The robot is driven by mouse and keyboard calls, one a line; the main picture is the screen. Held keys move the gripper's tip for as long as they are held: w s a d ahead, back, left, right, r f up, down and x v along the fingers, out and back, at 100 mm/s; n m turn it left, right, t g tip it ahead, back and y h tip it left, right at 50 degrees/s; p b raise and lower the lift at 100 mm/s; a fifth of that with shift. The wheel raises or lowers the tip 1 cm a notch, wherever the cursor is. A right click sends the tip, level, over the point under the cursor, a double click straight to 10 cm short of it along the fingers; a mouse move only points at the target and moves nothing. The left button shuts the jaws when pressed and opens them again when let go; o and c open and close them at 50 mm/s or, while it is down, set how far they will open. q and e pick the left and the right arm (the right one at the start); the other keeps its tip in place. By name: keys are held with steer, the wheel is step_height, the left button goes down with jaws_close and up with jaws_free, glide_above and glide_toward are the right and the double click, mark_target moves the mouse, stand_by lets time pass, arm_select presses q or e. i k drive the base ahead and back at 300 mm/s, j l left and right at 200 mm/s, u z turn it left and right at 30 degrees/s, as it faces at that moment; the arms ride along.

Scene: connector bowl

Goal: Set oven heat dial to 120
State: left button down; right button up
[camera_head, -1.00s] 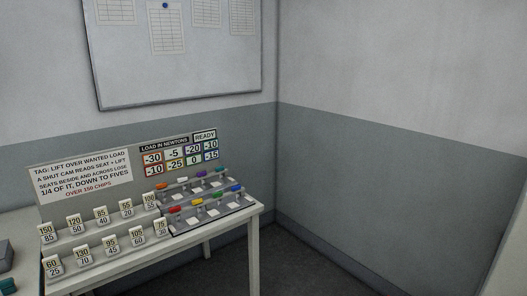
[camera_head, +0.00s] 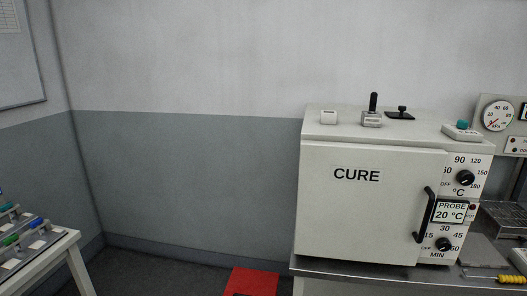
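The oven (camera_head: 345,215) is a white box marked CURE, standing on a metal bench at the right, its door shut. Its heat dial (camera_head: 465,178) is a black knob at the upper right of the front, with marks OFF, 60, 90, 120, 150 and 180 and °C below. The pointer is too small to read. A probe display (camera_head: 449,211) below it reads 20 °C. A second black knob (camera_head: 444,244), marked MIN, sits at the bottom. Neither gripper is in view.
A black door handle (camera_head: 424,215) stands out left of the dials. A lever box (camera_head: 371,117) and a teal-button box (camera_head: 462,131) are on the oven top. A gauge panel (camera_head: 497,116) is at right. A red object (camera_head: 254,281) is on the floor. A connector table (camera_head: 60,258) is at left.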

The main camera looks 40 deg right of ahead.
mark_target(466, 178)
steer(key=z, duration=2.55)
